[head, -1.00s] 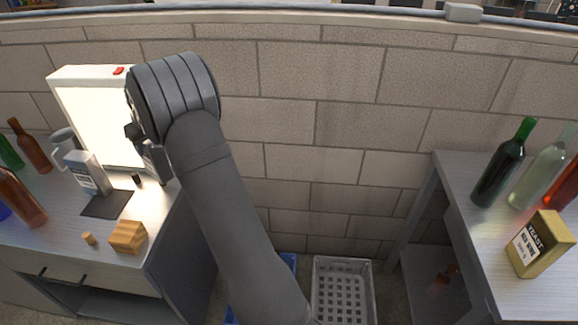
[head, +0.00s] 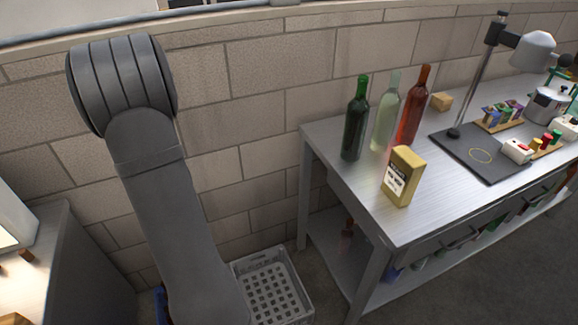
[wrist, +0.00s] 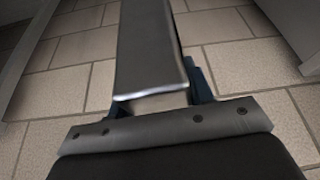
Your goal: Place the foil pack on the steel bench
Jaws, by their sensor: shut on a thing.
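In the wrist view my gripper (wrist: 158,98) is shut on a grey pack with a shiny edge, which I take to be the foil pack (wrist: 147,48). The pack stretches away from the jaws, and its label side does not show. Brick wall lies behind it. In the head view my arm hides both the gripper and the pack. The steel bench (head: 400,222) stands at the right, with a bare brushed top along its front edge, apart from my arm.
Green, pale and red-brown bottles (head: 355,118) and a yellow yeast pack (head: 402,176) stand on the bench's left end. A dark mat (head: 478,152) with a lamp stand lies farther right. A grey crate (head: 272,285) is on the floor. Another bench (head: 40,262) is at the left edge.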

